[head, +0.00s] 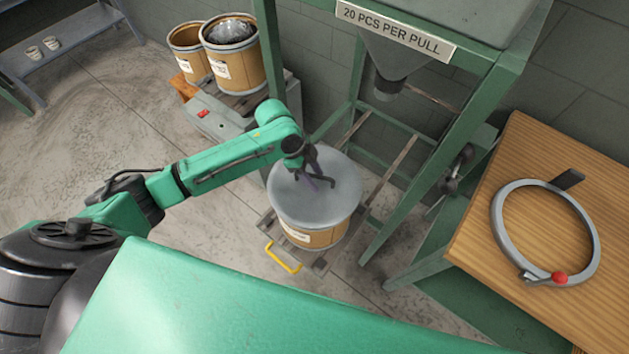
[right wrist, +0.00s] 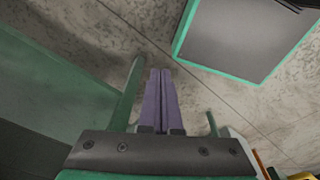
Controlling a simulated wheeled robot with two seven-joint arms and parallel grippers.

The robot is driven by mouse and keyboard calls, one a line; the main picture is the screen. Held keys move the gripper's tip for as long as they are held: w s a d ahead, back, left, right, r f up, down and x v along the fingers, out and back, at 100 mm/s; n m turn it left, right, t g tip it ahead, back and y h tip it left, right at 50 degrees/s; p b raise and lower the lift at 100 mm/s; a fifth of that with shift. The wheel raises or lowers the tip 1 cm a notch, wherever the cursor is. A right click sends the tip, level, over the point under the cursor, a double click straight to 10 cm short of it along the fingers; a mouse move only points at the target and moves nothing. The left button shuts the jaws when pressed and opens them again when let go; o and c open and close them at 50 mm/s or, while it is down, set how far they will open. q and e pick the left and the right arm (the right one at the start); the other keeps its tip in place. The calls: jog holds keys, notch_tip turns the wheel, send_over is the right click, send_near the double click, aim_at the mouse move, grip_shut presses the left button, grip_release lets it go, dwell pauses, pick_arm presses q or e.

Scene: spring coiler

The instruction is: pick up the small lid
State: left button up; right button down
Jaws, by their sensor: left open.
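A round grey lid (head: 345,207) lies flat on top of a brown drum (head: 318,238) in the middle of the head view. My left gripper (head: 319,184) is over the lid, its dark and purple fingers pointing down at the lid's middle part. It is open with nothing visible between its fingers. I cannot tell whether its fingertips touch the lid, and the gripper hides a part of it. My right gripper (right wrist: 160,73) shows in the right wrist view. Its two purple fingers lie side by side, shut and empty, above the floor.
A wooden table (head: 480,225) on the right holds a grey clamp ring (head: 497,222) with a red-knobbed lever. A green frame (head: 440,140) with a grey hopper (head: 395,62) stands behind the drum. Two open drums (head: 240,70) stand at back left.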

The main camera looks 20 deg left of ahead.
pick_arm(q)
jog(key=shift+w, duration=0.1)
grip_shut()
dwell(1.2)
